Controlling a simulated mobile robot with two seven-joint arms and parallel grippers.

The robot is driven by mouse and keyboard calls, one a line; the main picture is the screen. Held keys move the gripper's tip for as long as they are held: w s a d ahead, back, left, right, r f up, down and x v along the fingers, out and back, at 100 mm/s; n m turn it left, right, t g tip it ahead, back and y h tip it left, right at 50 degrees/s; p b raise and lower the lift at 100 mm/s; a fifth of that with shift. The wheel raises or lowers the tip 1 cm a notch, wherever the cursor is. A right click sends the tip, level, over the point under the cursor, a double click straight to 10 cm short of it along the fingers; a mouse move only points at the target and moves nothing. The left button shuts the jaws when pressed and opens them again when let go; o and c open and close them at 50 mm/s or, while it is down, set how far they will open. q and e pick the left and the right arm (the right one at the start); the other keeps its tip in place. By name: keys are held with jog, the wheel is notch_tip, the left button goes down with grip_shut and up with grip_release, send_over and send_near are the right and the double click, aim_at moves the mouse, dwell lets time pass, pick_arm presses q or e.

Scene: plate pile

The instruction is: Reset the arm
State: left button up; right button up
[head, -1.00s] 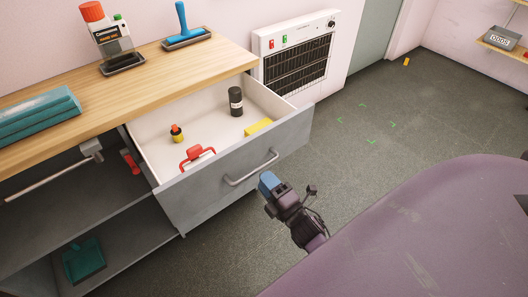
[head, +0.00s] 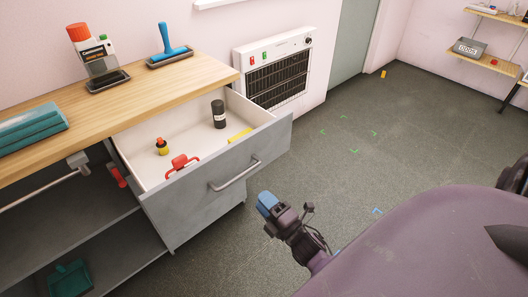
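My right gripper (head: 267,203), dark with blue fingertips, is over the floor in front of the open drawer. It is apart from the drawer's handle (head: 235,176), to the right of and below it in the head view. The fingertips show as one blue block from this side, so I cannot tell whether they are open or shut. No object shows in it. My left gripper is not in view.
The grey drawer (head: 200,205) stands pulled out of the wooden-topped counter (head: 150,93). It holds a black canister (head: 219,114), a yellow-and-red bottle (head: 162,147), a red clamp-like item (head: 181,164) and a yellow block (head: 239,135). Floor is clear right of it.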

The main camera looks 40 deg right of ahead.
dwell(0.3)
jog(key=s+a+m+g+p, duration=0.1)
jog(key=s+m+g, duration=0.3)
jog(key=s+m, duration=0.4)
jog(key=s+a+f+m+g+h+p, duration=0.1)
jog(key=s+m+g+p, duration=0.2)
jog(key=s+m, duration=0.6)
jog(key=shift+a+f+g, duration=0.3)
jog(key=shift+a+g, duration=0.1)
jog(key=shift+g, duration=0.7)
jog(key=shift+s, duration=0.1)
